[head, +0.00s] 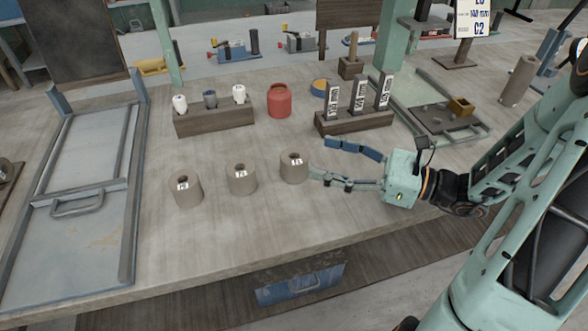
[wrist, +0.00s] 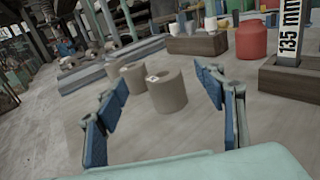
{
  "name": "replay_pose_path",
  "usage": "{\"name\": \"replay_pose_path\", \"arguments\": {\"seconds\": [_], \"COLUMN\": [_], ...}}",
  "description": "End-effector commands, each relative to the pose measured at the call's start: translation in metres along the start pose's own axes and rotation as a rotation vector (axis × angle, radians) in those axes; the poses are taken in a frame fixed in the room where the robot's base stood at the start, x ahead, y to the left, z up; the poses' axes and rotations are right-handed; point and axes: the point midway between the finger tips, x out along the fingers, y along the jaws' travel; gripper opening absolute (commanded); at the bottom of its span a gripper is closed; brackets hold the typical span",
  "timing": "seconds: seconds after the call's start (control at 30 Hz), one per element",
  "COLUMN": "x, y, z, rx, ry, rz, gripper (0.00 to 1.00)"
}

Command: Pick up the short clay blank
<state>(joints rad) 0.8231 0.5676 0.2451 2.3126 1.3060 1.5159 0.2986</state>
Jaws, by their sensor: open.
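Three grey-brown clay blanks with center holes and small labels stand upright in a slanting row: a left one (head: 186,191), a middle one (head: 241,180) and a right one (head: 294,169). They look close in height; the labels are too small to read surely, so I cannot tell which is the short one. My gripper (head: 318,158) is open and empty, low over the table just right of the right blank, fingers pointing at it. In the wrist view, the nearest blank (wrist: 167,92) appears between the fingertips, and another blank (wrist: 136,76) partly shows behind it.
Behind stand a wooden block with three small-topped pieces (head: 215,121), a red jar (head: 280,103) and a wooden rack (head: 355,123) of labelled upright gauges. A metal-framed board (head: 75,215) lies at left. The table's front middle is clear.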

Motion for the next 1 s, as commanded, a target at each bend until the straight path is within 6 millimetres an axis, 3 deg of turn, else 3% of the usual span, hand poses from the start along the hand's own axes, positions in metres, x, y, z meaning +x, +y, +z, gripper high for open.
{"name": "replay_pose_path", "arguments": {"seconds": [0.1,0.7,1.0], "x": [0.0,0.07,0.075], "y": [0.0,0.001,0.0], "z": [-0.026,-0.02,-0.019], "rx": [0.003,-0.001,0.0], "ry": [0.001,0.003,0.003], "rz": [0.0,0.004,0.001], "gripper": [0.63,0.63,0.63]}}
